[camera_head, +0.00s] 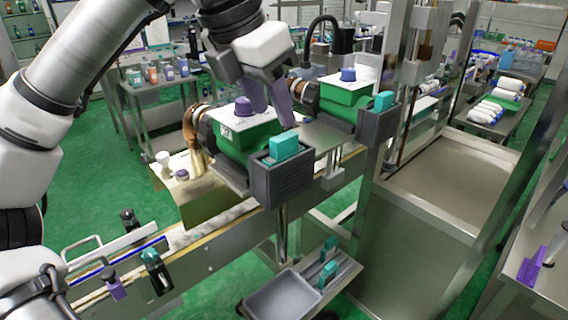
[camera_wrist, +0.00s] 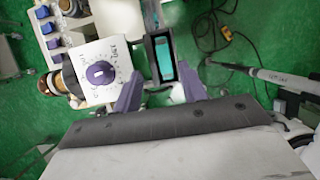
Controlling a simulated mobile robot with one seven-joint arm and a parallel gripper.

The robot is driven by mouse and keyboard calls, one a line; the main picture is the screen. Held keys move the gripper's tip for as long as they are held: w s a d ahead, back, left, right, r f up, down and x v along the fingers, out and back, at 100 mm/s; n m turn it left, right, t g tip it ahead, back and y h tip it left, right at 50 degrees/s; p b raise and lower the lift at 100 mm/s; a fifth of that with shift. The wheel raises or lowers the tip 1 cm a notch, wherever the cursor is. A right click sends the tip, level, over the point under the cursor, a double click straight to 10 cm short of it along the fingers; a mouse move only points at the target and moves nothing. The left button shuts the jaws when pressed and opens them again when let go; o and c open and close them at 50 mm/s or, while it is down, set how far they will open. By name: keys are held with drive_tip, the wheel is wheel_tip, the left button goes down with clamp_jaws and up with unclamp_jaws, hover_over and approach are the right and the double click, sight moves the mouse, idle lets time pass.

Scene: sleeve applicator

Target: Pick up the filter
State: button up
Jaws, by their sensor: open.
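A teal block (camera_head: 285,146), which I take to be the filter, sits upright in a dark grey box-shaped holder (camera_head: 283,182) at the front of the nearer green machine. Its top sticks out above the holder. My gripper (camera_head: 275,117), with two purple fingers, is open and empty, just above and behind the block. In the wrist view the teal block (camera_wrist: 163,58) lies in its dark slot, between and beyond the fingers (camera_wrist: 159,92). No contact shows. A second teal block (camera_head: 384,101) sits in a similar holder on the farther machine.
The nearer green machine (camera_head: 236,140) has a white top and a purple knob (camera_head: 243,106), close to my fingers. In the wrist view the knob (camera_wrist: 100,73) is left of them. Below, a grey tray (camera_head: 283,295) stands beside more teal pieces (camera_head: 328,271). A metal frame stands right.

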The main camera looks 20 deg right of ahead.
sight(283, 136)
drive_tip(key=shift+s+p+x, duration=0.2)
drive_tip(key=shift+p+x, duration=0.3)
drive_tip(key=shift+x, duration=0.8)
drive_tip(key=shift+s+p+x, duration=0.15)
drive_tip(key=shift+p+x, duration=0.35)
drive_tip(key=shift+x, duration=0.85)
clamp_jaws()
